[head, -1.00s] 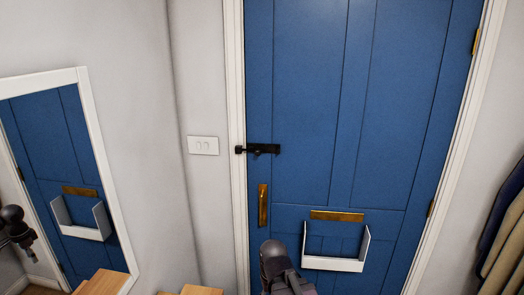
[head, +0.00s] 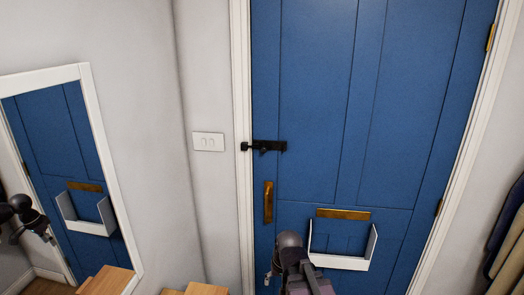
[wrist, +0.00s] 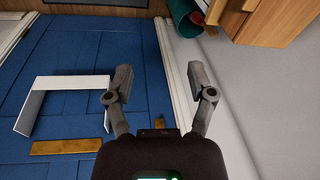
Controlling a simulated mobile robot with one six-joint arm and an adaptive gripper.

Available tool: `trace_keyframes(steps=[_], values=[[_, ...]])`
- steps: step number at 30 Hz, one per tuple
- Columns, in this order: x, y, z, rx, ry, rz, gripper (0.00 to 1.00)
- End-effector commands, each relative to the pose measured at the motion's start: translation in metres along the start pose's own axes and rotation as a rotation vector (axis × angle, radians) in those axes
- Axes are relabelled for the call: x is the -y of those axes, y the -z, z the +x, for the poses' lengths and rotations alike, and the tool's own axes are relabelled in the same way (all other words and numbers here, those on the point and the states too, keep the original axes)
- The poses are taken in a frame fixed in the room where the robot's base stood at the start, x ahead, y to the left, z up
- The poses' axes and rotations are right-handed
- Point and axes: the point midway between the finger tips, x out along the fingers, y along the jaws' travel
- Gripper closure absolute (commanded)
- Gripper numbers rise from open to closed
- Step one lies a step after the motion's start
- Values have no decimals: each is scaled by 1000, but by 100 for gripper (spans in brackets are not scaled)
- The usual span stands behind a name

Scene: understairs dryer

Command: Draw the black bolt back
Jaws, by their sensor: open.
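The black bolt (head: 264,147) lies horizontally across the left edge of the blue door (head: 318,100), its left end reaching the white door frame (head: 241,120). A short dark knob stands out below its bar. My arm shows low in the head view, below the bolt and in front of the door. In the wrist view my gripper (wrist: 157,74) is open and empty, its two grey fingers spread apart. I cannot make out the bolt in the wrist view.
A brass pull handle (head: 268,202) sits below the bolt, with a brass letter plate (head: 343,214) and white letter basket (head: 340,262) to its right. A mirror (head: 88,150), wooden furniture (head: 207,289) and a light switch (head: 208,141) are left; coats (head: 508,240) hang right.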

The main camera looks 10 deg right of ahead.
Motion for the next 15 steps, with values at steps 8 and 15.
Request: trace_keyframes(steps=[8, 15], values=[[72, 84, -26, -256, 329, 309, 29], [123, 158, -74, -419, 698, 683, 29]])
